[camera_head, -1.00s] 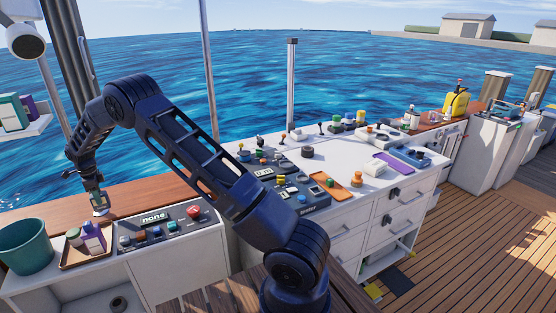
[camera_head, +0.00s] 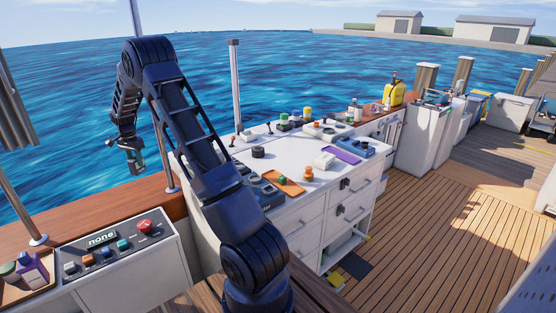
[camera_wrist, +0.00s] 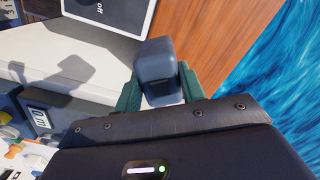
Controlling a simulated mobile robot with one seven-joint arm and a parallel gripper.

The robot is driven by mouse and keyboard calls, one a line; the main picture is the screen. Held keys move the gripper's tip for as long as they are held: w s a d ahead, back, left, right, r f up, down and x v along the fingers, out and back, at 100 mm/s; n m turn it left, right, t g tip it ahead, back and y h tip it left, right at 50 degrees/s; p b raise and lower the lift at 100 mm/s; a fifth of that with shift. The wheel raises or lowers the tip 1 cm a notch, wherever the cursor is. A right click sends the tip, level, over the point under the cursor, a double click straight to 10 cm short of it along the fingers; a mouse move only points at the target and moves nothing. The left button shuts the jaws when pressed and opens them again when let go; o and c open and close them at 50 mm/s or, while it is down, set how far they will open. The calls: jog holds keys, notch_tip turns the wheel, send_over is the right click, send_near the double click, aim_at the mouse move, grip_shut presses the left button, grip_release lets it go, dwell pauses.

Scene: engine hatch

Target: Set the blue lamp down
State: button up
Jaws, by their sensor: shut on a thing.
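My gripper (camera_head: 134,160) hangs at the end of my arm, above the wooden ledge and to the right of the panel reading "none". In the wrist view my gripper (camera_wrist: 159,78) is shut on a dark blue-grey, rounded block, which seems to be the blue lamp (camera_wrist: 158,58). A green finger presses on each side of it. The lamp is held up over a white surface and the wooden ledge; its far side is hidden. In the head view it is too small to make out clearly.
The panel (camera_head: 120,262) has several coloured buttons. A tray (camera_head: 22,290) with small containers is at far left. The white counter (camera_head: 290,160) is crowded, with an orange tray (camera_head: 283,183) and a purple tray (camera_head: 342,155); bare patches lie between. Water is beyond the ledge (camera_head: 70,222).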

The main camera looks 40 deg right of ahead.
jog(key=s+d+r+m, duration=0.2)
jog(key=d+m, duration=0.1)
jog(key=d, duration=1)
jog(key=s+d+r+m, duration=0.2)
jog(key=s+d+r, duration=0.1)
jog(key=d, duration=1)
jog(key=s+d+r+m, duration=0.2)
jog(key=d+m, duration=0.1)
jog(key=d, duration=1)
jog(key=s+d+r+m, duration=0.2)
jog(key=s+d+m, duration=0.4)
jog(key=d, duration=0.4)
jog(key=s+d+r+m, duration=0.3)
jog(key=s+d+m, duration=0.25)
jog(key=d, duration=0.35)
jog(key=s+d+r+m, duration=0.2)
jog(key=s+d+m, duration=0.35)
jog(key=d, duration=0.45)
jog(key=f, duration=1.3)
jog(key=s+f, duration=0.1)
jog(key=f, duration=0.5)
jog(key=shift+f, duration=0.2)
jog(key=o, duration=1)
jog(key=shift+f, duration=0.15)
jog(key=shift+o, duration=0.5)
